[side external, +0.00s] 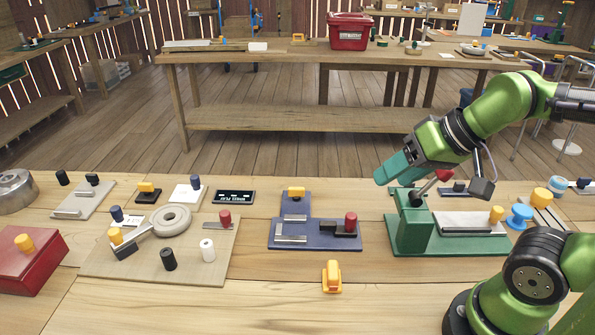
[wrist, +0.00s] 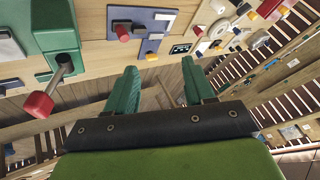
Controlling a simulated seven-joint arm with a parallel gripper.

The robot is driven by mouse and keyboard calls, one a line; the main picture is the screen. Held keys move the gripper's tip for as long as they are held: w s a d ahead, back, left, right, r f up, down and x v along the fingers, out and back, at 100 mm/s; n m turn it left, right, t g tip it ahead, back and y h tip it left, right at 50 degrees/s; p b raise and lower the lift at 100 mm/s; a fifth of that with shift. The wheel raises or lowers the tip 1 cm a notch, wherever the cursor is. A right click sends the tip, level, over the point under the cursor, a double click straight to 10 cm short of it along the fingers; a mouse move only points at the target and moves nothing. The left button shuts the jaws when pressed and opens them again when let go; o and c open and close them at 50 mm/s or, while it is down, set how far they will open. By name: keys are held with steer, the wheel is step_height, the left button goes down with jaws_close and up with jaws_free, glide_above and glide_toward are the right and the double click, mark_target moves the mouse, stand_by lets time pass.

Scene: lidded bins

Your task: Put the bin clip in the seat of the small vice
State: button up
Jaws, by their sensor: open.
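A small orange-yellow clip-like piece (side external: 332,277), which looks like the bin clip, stands on the bare wood near the front middle of the bench. The fixture shows in the wrist view too (wrist: 146,46). My gripper (side external: 382,174) is open and empty, high above the bench beside the green fixture.
A green fixture (side external: 412,240) with a red-tipped lever (side external: 437,178) stands close below my gripper. Left are a beige board (side external: 110,265) with a grey ring and knobs, and a red lidded box (side external: 38,267). The bench front around the clip is clear.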

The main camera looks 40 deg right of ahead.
steer(key=w+a+f+g, duration=0.1)
steer(key=a+f, duration=0.1)
steer(key=n+g+h, duration=0.2)
steer(key=n+g, duration=0.4)
steer(key=n, duration=2.5)
glide_above(333, 268)
step_height(333, 268, down, 5)
step_height(333, 268, down, 16)
steer(key=shift+f, duration=0.1)
steer(key=shift+c, duration=0.3)
jaws_close()
